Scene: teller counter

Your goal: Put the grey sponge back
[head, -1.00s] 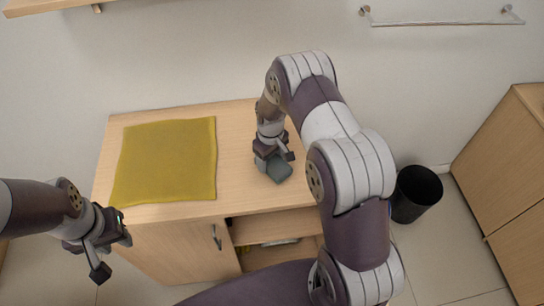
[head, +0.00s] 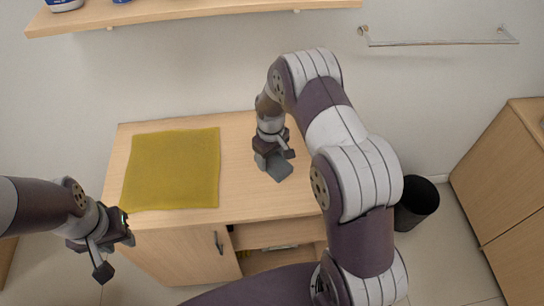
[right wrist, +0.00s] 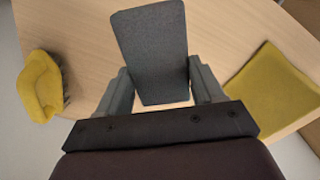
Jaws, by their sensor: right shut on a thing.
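The grey sponge (right wrist: 152,50) is a flat dark grey block between the two fingers of my right gripper (right wrist: 160,88) in the right wrist view. The gripper is shut on it. In the head view the sponge (head: 280,171) shows below my right gripper (head: 276,155), over the right part of the wooden counter (head: 250,195). I cannot tell whether it touches the top. My left gripper (head: 116,252) is empty, fingers apart, off the counter's front left corner.
A yellow cloth (head: 172,168) lies on the counter's left part. Below are a cabinet door (head: 190,250) and open shelves. A wall shelf (head: 200,18) holds blue-and-white containers. A black bin (head: 417,203) stands right. A yellow object (right wrist: 38,86) shows in the wrist view.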

